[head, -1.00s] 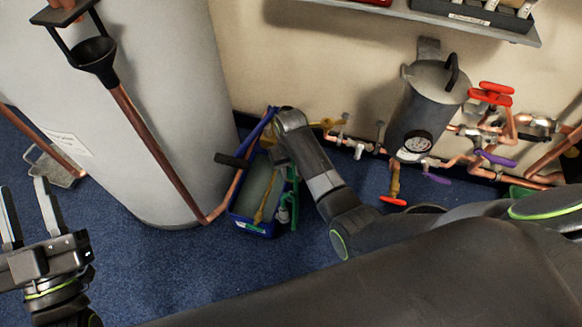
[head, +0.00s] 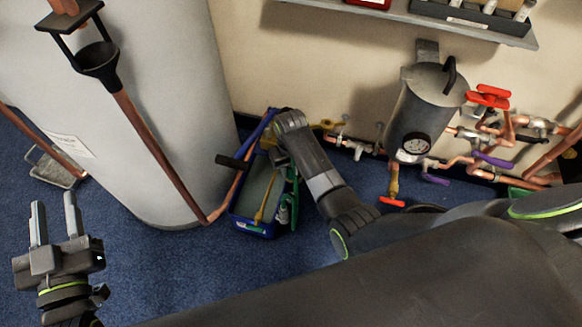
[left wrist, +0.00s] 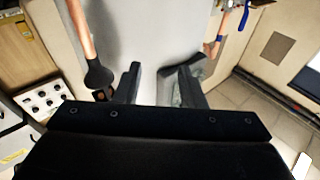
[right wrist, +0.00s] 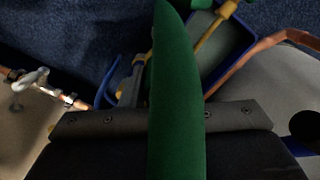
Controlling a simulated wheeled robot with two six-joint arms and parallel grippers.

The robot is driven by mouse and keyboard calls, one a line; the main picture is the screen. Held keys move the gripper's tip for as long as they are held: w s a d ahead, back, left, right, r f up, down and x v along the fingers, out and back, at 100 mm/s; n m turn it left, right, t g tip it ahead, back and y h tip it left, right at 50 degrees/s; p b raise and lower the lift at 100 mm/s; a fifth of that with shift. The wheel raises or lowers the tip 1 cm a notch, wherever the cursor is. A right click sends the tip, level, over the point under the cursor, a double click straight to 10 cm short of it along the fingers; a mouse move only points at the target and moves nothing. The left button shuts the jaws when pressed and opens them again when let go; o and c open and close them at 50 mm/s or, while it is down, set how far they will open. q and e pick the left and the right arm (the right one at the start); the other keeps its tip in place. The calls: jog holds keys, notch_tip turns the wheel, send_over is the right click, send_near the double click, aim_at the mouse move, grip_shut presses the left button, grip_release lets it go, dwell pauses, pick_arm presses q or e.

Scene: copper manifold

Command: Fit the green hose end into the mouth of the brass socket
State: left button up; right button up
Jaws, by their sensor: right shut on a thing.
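The green hose (right wrist: 176,75) runs up the middle of the right wrist view, very close to the camera. My right gripper (right wrist: 176,112) is shut on it; the hose hides the fingertips. In the head view the right forearm reaches over a blue toolbox and covers much of that hand. A brass fitting (head: 325,125) lies low by the wall just right of the right wrist. Another brass piece (head: 393,180) hangs below the grey tank. I cannot tell which is the socket; no open mouth shows. My left gripper (head: 55,217) is open and empty at the far left, also in the left wrist view (left wrist: 160,82).
The blue toolbox (head: 236,212) holds tools on the blue floor. A white cylinder (head: 170,130) with a copper pipe (head: 150,135) and black funnel (head: 100,60) stands left. Copper pipework with red valve handles (head: 488,97) lines the wall.

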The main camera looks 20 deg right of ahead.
jog(key=shift+r, duration=0.2)
jog(key=shift+r+p, duration=0.15)
jog(key=shift+p, duration=0.25)
jog(key=shift+r, duration=0.15)
jog(key=shift+r+p, duration=0.1)
jog(key=shift+p, duration=0.3)
jog(key=shift+r, duration=0.2)
jog(key=shift+r+p, duration=0.2)
jog(key=shift+p, duration=0.3)
pick_arm(q)
jog(key=s+d+f+g+h, duration=0.1)
jog(key=s+f+g, duration=0.2)
jog(key=f+g, duration=0.2)
jog(key=s+f+n+g+h, duration=0.1)
jog(key=s+f+g, duration=0.3)
jog(key=f, duration=0.7)
jog(key=shift+d+g, duration=0.4)
jog(key=shift+g, duration=0.6)
jog(key=shift+f, duration=0.1)
